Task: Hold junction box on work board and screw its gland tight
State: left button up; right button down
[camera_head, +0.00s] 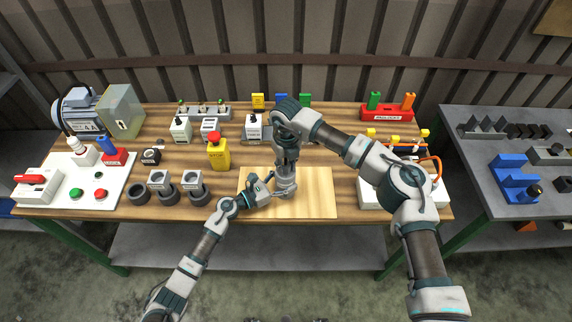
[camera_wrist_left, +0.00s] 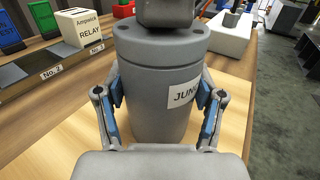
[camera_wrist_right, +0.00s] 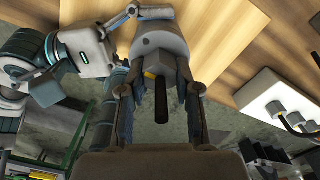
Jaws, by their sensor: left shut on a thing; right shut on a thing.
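The grey, round junction box (camera_head: 286,187) stands upright on the pale work board (camera_head: 318,195). In the left wrist view the junction box (camera_wrist_left: 160,90) fills the middle, with a white label starting "JUN". My left gripper (camera_wrist_left: 160,105) is shut on its sides with blue pads; it also shows in the head view (camera_head: 270,192). My right gripper (camera_head: 287,165) reaches down from above onto the top of the box. In the right wrist view my right gripper (camera_wrist_right: 165,90) is shut around a grey part, the gland (camera_wrist_right: 160,65), with a black rod and yellow piece. Its seating is hidden.
A yellow stop-button box (camera_head: 218,153) stands left of the board. Grey sockets with dark rings (camera_head: 165,190) are farther left. A white block with orange cable (camera_head: 385,195) lies to the right. The board's right part is clear.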

aim_at(288, 165)
pick_arm(q)
jog(key=shift+s+f, duration=0.15)
jog(key=shift+f, duration=0.05)
pick_arm(e)
jog(key=m, duration=0.5)
jog(key=shift+w+d, duration=0.3)
jog(key=shift+d, duration=0.1)
jog(key=shift+m, duration=1)
pick_arm(q)
jog(key=shift+a+f, duration=0.1)
jog(key=shift+a, duration=0.05)
pick_arm(e)
jog(key=c, duration=0.8)
grip_release()
jog(key=shift+s, duration=0.15)
jog(key=shift+s+a, duration=0.1)
jog(key=shift+r, duration=0.15)
jog(key=shift+a+r, duration=0.1)
jog(key=shift+r, duration=0.2)
notch_tip(288, 165, up, 11)
jog(key=shift+r, duration=0.1)
